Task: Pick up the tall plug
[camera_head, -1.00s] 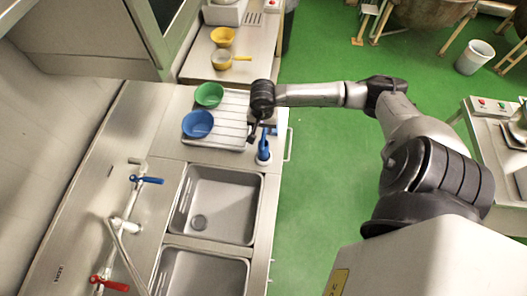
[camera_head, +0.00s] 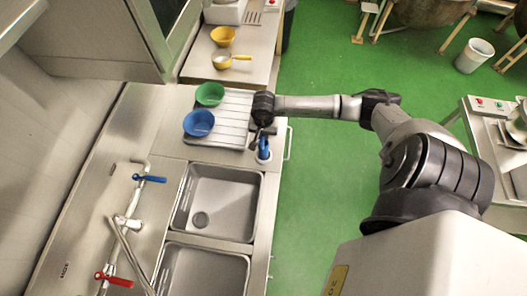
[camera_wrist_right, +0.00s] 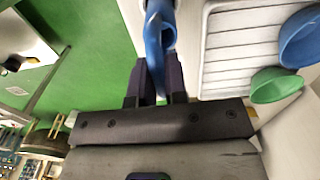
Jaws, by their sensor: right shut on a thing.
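In the right wrist view, the plug's blue loop-like handle (camera_wrist_right: 154,45) sits between the two dark fingers of the right gripper (camera_wrist_right: 160,85). The fingers hide part of the handle. My left gripper is not in view.
The grooved drying tray (camera_head: 232,125) beside the plug carries a blue bowl (camera_head: 198,123) and a green bowl (camera_head: 210,94). Sink basins (camera_head: 220,204) lie nearer. A tap with a blue lever (camera_head: 150,179) stands left. Green floor lies open right of the counter.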

